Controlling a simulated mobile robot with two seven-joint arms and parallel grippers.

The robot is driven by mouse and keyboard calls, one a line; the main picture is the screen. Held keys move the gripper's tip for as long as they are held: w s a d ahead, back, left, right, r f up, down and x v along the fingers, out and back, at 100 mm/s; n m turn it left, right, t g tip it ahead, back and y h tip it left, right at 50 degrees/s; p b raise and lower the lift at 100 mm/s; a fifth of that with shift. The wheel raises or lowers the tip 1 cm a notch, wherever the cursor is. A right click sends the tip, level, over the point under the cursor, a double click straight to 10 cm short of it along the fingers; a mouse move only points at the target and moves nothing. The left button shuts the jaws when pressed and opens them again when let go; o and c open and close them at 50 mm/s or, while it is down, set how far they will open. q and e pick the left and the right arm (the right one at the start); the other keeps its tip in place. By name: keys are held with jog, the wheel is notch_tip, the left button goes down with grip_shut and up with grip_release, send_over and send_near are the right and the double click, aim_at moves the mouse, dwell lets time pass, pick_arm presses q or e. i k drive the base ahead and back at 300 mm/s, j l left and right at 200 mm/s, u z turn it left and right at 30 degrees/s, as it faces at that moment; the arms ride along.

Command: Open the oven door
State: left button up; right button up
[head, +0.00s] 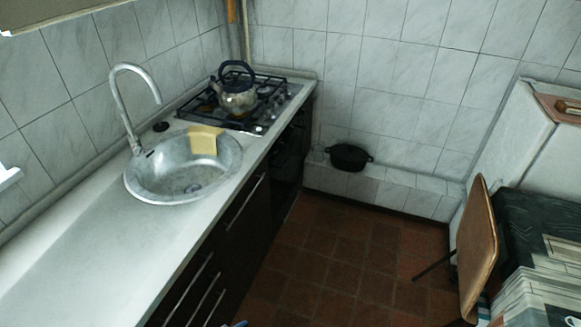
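The oven (288,160) is built into the dark cabinet row under the hob, at the far end of the counter. I see its dark front at a steep angle, and its door looks shut. The door's handle is too dark and small to make out clearly. Neither of my grippers can be made out in the head view, and nothing is seen touching the oven.
A gas hob (245,100) carries a metal kettle (236,97). A black pot (348,157) sits on the tiled ledge. A chair (477,240) stands at right. The tiled floor (345,245) between is clear.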

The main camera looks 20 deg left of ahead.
aim_at(282, 180)
jog(key=i+u, duration=0.1)
jog(key=u, duration=0.6)
jog(key=i+l+u, duration=0.3)
jog(key=u, duration=0.15)
jog(key=i+l+u, duration=0.4)
jog(key=i+l, duration=0.2)
jog(key=l, duration=0.15)
jog(key=i+l+u, duration=0.1)
jog(key=i+l, duration=0.15)
jog(key=i+l+u, duration=0.1)
jog(key=l, duration=0.35)
jog(key=i+l, duration=0.7)
jog(key=l, duration=0.1)
